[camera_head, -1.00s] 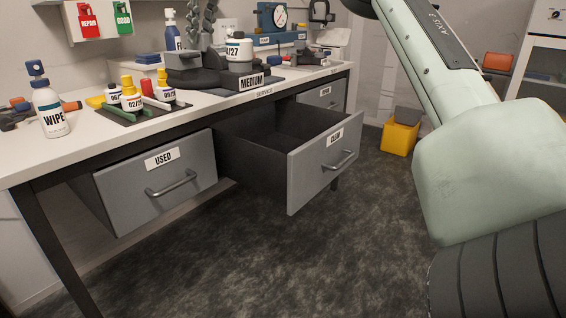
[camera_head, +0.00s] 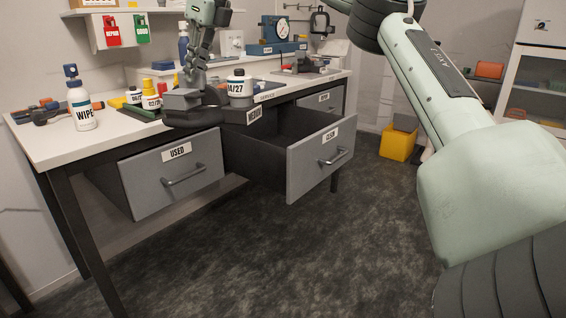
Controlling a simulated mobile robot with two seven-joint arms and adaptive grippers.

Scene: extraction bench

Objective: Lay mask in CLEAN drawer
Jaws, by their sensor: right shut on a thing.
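The mask (camera_head: 192,118) is a dark respirator with a grey boxy part, a white 04/27 canister (camera_head: 237,88) and a MEDIUM label. My right gripper (camera_head: 194,82) comes down from the top of the view and is shut on it. The fingertips are partly hidden against the dark mask. The mask is at the bench's front edge, in view above the gap between the two drawers; its exact height is hard to tell. The CLEAN drawer (camera_head: 322,163) is pulled well out, and the visible part of its dark inside looks empty. My left gripper is not in view.
The USED drawer (camera_head: 170,175) is partly out, left of the CLEAN drawer. On the bench (camera_head: 60,145) stand a WIPE bottle (camera_head: 83,108) and small capped bottles (camera_head: 152,95). A blue gauge device (camera_head: 275,45) is at the back. A yellow bin (camera_head: 398,143) stands on the floor.

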